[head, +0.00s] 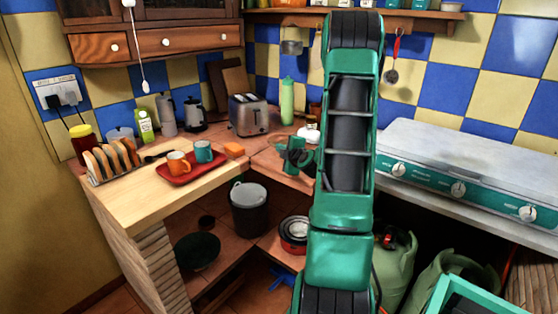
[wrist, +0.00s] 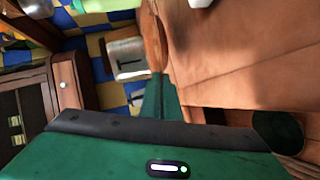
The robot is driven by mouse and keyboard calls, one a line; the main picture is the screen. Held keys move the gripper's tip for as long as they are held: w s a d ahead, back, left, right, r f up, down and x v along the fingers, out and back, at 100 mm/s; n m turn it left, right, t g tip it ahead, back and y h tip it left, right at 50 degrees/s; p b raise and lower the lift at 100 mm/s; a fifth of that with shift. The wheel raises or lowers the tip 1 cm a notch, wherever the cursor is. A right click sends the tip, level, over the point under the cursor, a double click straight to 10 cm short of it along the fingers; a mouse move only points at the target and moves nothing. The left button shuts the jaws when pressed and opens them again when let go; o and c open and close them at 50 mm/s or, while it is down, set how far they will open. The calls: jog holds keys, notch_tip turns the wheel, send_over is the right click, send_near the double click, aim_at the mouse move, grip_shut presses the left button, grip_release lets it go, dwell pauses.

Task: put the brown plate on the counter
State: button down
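The counter has a pale wooden top (head: 140,205) on the left and a reddish-brown stretch (head: 270,160) running to the back corner. My gripper (head: 297,155) shows small and dark beside my green arm in the head view, in front of the reddish-brown stretch. In the wrist view, the green gripper body fills the bottom and a green part reaches up the middle. A dark round thing (wrist: 278,133) shows at the right there.
A red tray (head: 190,172) with two mugs, a toast rack (head: 110,160) and a toaster (head: 248,114) stand on the counter. A dark green bowl (head: 197,251), a bin (head: 249,208) and red pots (head: 293,234) sit below. A stove (head: 470,175) is at right.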

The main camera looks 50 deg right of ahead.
aim_at(281, 164)
jog(key=shift+f, duration=2)
jog(key=shift+f, duration=0.15)
jog(key=c, duration=2.3)
grip_release()
